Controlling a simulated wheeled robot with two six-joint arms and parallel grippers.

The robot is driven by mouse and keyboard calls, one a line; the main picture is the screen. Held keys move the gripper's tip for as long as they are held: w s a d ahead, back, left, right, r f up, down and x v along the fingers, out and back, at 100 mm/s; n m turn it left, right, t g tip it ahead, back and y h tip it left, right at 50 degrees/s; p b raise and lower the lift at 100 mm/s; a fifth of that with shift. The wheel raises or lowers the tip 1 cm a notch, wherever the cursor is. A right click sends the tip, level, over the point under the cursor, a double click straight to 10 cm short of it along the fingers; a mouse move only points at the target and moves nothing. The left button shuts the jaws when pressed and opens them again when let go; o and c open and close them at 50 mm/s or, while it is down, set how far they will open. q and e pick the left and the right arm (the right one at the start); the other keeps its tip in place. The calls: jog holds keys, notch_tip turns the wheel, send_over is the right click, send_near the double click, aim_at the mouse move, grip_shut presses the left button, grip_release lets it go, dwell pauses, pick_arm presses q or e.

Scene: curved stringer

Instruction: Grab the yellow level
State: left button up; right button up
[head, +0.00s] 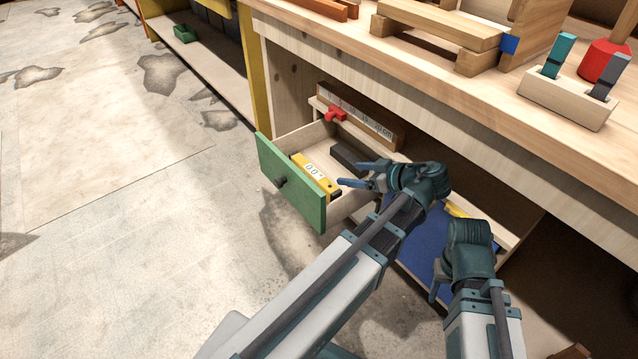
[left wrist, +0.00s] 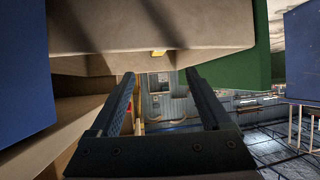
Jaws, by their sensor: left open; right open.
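The yellow level (head: 315,175) lies in the open drawer with the green front (head: 290,184), close behind that front. A white label with dark marks shows on it. My left gripper (head: 352,174) is open and empty, just right of the level in the head view, its fingers pointing left toward it. The left wrist view shows both fingers (left wrist: 160,75) apart with nothing between them. A small yellow patch (left wrist: 158,53) shows beyond them; I cannot tell whether it is the level. My right gripper (head: 438,287) is open, lower right, beside a blue panel.
A dark block (head: 350,157) lies in the same drawer. A wooden ruler (head: 365,120) and a red clamp (head: 335,114) sit behind it. The blue panel (head: 420,245) is below my left wrist. The workbench (head: 450,95) overhangs at right. The floor at left is clear.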

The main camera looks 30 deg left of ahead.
pick_arm(q)
jog(key=b, duration=0.4)
send_near(315, 172)
jog(key=shift+w+x, duration=0.2)
jog(key=shift+x, duration=1)
jog(key=shift+w+a, duration=0.1)
jog(key=shift+a, duration=0.1)
jog(key=shift+a+f, duration=0.1)
jog(key=shift+a+f, duration=0.25)
jog(key=b+x, duration=0.1)
jog(key=x, duration=0.1)
jog(key=b+x, duration=0.1)
jog(key=x, duration=0.1)
jog(key=shift+a+f+b, duration=0.1)
jog(key=shift+a+b, duration=0.1)
jog(key=shift+b, duration=0.15)
grip_shut()
